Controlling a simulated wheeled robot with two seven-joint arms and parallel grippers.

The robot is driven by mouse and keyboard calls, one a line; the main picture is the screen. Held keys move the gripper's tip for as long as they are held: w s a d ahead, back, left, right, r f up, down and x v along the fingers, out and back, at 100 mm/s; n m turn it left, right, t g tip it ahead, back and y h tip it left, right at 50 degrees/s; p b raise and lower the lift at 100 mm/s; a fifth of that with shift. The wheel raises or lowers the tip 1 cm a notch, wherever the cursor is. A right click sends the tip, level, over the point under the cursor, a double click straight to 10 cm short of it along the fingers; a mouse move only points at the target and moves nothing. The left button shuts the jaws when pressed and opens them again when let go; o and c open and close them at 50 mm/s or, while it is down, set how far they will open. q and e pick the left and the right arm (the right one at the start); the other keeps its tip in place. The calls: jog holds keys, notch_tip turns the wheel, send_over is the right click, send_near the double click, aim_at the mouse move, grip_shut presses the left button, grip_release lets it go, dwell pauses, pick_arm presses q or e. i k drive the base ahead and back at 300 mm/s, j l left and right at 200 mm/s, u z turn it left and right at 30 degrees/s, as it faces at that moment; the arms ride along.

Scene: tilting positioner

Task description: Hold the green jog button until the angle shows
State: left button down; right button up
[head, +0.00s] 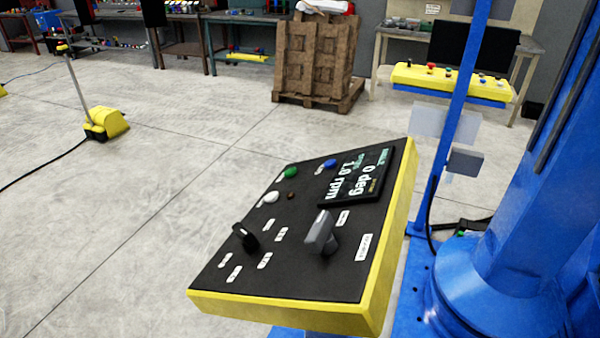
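The control panel (290,268) is a tilted black plate with a yellow frame in the middle of the head view. The green button (291,173) sits near its far edge, with nothing touching it. The angle display (360,178) is a dark screen at the panel's far right, its text turned on its side; it reads "ANGLE 0 deg" and "1.0 rpm". A white button (271,197) and a blue button (330,164) are near the green one. Neither of my grippers shows in the head view.
A black knob (245,237) and a grey lever or knob (320,233) stick up from the panel. A blue machine column (530,220) stands close on the right. A yellow foot pedal (106,123) with an upright rod stands on the floor at left. Open floor lies left of the panel.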

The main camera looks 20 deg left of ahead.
aim_at(291, 171)
jog(key=k+j+z, duration=0.1)
jog(key=z, duration=0.3)
jog(key=k+j+z, duration=0.1)
jog(key=z, duration=0.3)
jog(key=k+j+z, duration=0.1)
jog(key=z, duration=0.25)
jog(key=k+z, duration=0.2)
jog(key=z, duration=0.2)
jog(key=k+j+z, duration=0.15)
jog(key=z, duration=0.25)
jog(key=k+j+z, duration=0.1)
jog(key=z, duration=0.25)
jog(key=k+z, duration=0.2)
jog(key=z, duration=0.2)
jog(key=k+z, duration=0.2)
jog(key=z, duration=0.2)
jog(key=k+j+z, duration=0.1)
jog(key=k+z, duration=0.4)
jog(key=k+j+u, duration=0.35)
jog(key=k, duration=0.25)
jog(key=k+j+u, duration=0.15)
jog(key=j+u, duration=0.15)
jog(key=j, duration=0.2)
jog(key=k+j+u, duration=0.1)
jog(key=j+u, duration=0.15)
jog(key=j, duration=0.25)
jog(key=j+u, duration=0.3)
jog(key=j, duration=0.2)
jog(key=k, duration=0.05)
